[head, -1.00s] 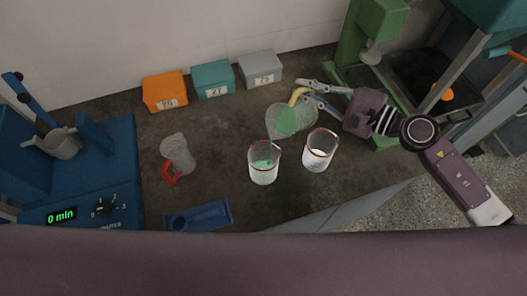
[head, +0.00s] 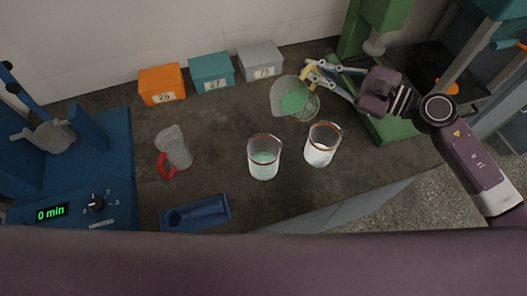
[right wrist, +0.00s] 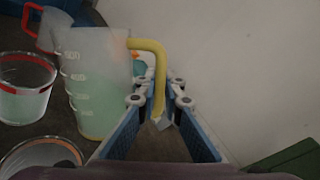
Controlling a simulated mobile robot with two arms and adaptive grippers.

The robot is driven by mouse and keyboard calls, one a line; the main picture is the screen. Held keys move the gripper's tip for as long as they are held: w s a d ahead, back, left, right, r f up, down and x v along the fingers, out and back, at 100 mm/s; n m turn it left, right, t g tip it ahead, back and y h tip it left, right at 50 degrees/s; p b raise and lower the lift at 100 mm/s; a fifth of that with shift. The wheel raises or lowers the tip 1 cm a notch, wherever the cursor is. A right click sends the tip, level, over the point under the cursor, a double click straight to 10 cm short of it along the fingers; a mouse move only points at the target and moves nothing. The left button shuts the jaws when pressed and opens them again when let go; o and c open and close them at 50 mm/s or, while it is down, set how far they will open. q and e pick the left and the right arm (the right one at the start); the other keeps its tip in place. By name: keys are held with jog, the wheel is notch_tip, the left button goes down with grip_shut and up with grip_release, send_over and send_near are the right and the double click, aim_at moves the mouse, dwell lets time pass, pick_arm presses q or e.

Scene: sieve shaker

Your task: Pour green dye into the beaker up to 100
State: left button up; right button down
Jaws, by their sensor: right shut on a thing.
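A clear pitcher (head: 296,104) with green dye and a yellow handle hangs behind the two beakers in the head view. My right gripper (head: 314,76) is shut on its yellow handle (right wrist: 158,68). The right wrist view shows the pitcher (right wrist: 95,60) with raised marks and dye in its lower part. A clear beaker with a red rim (head: 263,145) stands on the bench with pale green liquid in it; it also shows in the right wrist view (right wrist: 26,78). I cannot read its level against a mark. My left gripper is not in view.
A beaker with an orange rim (head: 322,146) holds white material. A pitcher with a red handle (head: 174,148) stands left. Orange (head: 161,83), teal (head: 212,72) and grey (head: 261,60) boxes line the wall. A blue tray (head: 196,213) lies in front, a blue machine (head: 95,210) left.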

jog(key=shift+w+d+f+m+b, duration=0.5)
jog(key=shift+w+d+f+m, duration=0.05)
jog(key=shift+w+m, duration=0.1)
jog(key=shift+w+d+r, duration=0.1)
jog(key=shift+w+r, duration=0.1)
jog(key=shift+r, duration=0.05)
jog(key=shift+d+m, duration=0.1)
jog(key=shift+m, duration=0.25)
pick_arm(q)
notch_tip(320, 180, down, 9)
jog(key=b, duration=0.6)
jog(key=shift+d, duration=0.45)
pick_arm(e)
jog(key=shift+w+d+f+m+y, duration=0.2)
jog(key=shift+w+d+f+m, duration=0.25)
jog(key=shift+f+m, duration=0.3)
jog(key=shift+w+d+f+m+y, duration=0.25)
jog(key=shift+w+f+m, duration=0.25)
jog(key=shift+m, duration=0.35)
jog(key=shift+w+d+f+m+y, duration=0.15)
jog(key=shift+w+d+f+m, duration=0.3)
jog(key=shift+f+m, duration=0.3)
